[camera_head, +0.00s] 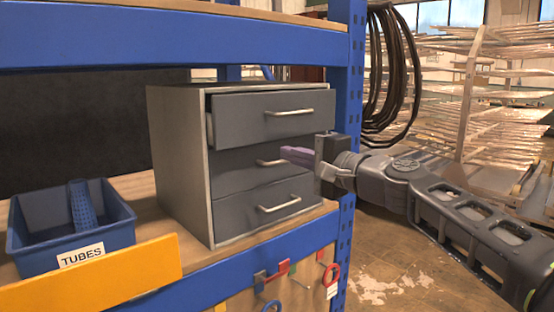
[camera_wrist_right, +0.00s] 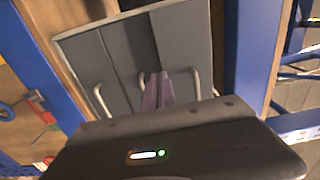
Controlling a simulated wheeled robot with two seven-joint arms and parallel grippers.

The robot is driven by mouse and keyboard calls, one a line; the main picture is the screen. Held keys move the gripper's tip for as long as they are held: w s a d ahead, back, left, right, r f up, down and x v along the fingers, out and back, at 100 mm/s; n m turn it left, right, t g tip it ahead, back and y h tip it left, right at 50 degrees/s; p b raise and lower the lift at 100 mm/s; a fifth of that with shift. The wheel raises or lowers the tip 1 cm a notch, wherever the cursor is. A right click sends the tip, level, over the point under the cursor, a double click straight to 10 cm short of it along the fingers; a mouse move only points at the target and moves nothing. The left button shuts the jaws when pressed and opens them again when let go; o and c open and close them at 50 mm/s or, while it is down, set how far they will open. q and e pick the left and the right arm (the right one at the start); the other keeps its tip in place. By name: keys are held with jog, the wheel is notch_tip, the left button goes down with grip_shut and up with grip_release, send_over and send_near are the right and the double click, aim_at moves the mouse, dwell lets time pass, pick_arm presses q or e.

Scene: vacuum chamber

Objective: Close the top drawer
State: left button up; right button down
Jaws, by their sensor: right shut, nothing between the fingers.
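A grey cabinet (camera_head: 180,160) with three drawers stands on the shelf in the head view. Its top drawer (camera_head: 240,117) sticks out a little from the cabinet front and has a pale bar handle (camera_head: 290,112). The middle drawer (camera_head: 235,170) and bottom drawer (camera_head: 240,212) look flush. My right gripper (camera_head: 287,153) is shut and empty, its purple fingers just in front of the middle drawer's handle, below the top drawer. In the wrist view the shut fingers (camera_wrist_right: 170,88) point at the drawer fronts; I cannot tell whether they touch. My left gripper is not in view.
A blue bin (camera_head: 75,235) labelled TUBES stands left of the cabinet on the wooden shelf. A blue rack post (camera_head: 347,100) rises right of the cabinet, with coiled black cable (camera_head: 390,80) beside it. Small tools hang below the shelf edge.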

jog(key=b+v, duration=0.1)
jog(key=v, duration=0.3)
jog(key=shift+s+d+r, duration=0.1)
jog(key=shift+s+d, duration=0.15)
